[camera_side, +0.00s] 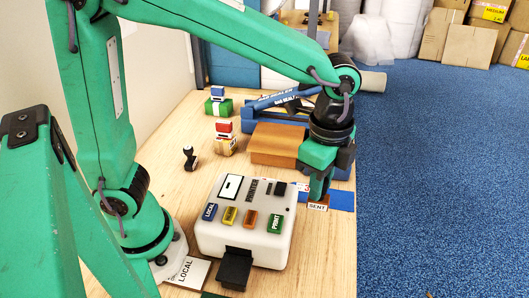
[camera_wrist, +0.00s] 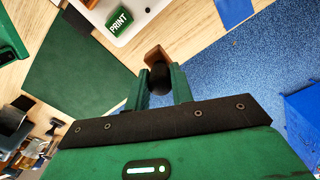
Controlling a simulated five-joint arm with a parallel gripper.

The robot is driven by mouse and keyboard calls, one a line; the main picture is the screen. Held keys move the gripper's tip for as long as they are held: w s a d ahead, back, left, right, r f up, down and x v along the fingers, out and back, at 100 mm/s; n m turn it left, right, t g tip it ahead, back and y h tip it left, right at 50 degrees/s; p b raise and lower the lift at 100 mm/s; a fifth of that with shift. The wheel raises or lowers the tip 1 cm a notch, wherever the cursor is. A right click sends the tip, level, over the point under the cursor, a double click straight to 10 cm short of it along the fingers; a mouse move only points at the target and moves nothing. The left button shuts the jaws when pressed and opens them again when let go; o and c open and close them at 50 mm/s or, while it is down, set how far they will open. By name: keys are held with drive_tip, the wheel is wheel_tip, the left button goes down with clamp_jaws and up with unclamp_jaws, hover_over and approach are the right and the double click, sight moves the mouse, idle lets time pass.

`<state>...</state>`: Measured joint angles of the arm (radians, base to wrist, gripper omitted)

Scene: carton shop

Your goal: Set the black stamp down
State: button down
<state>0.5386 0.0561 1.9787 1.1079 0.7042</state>
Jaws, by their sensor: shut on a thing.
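My gripper (camera_side: 318,190) is at the right side of the table, just right of the printer. It is shut on the black stamp, whose round black knob (camera_wrist: 160,78) sits between my green fingers in the wrist view. A brown block (camera_wrist: 157,54) shows at the knob's far end. In the side view a brown block marked SENT (camera_side: 317,207) shows right below my fingers, near the table's right edge. I cannot tell whether it touches the table. My fingers hide most of the stamp in the side view.
A white printer (camera_side: 206,240) with coloured buttons stands close on the left. A blue patch (camera_side: 342,201) lies at the table's right edge, with blue carpet beyond. A brown box (camera_side: 275,145) and small stacked items (camera_side: 224,140) stand behind. A LOCAL card (camera_side: 190,272) lies in front.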

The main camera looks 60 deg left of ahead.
drive_tip(key=s+d+m, duration=0.4)
drive_tip(key=s+d, duration=0.4)
drive_tip(key=s, duration=0.1)
drive_tip(key=shift+f, duration=2.6)
drive_tip(key=shift+w+a+f, duration=0.85)
drive_tip(key=shift+w+f, duration=0.9)
drive_tip(key=shift+f, duration=0.1)
drive_tip(key=shift+w+a+f, duration=0.8)
drive_tip(key=shift+w+f, duration=0.95)
drive_tip(key=shift+f, duration=0.05)
drive_tip(key=shift+w+a+f, duration=0.85)
drive_tip(key=shift+w+f, duration=0.9)
drive_tip(key=shift+f, duration=0.1)
drive_tip(key=shift+f, duration=0.15)
drive_tip(key=c, duration=1.2)
unclamp_jaws()
wheel_tip(320, 180, up, 12)
drive_tip(key=shift+r, duration=0.2)
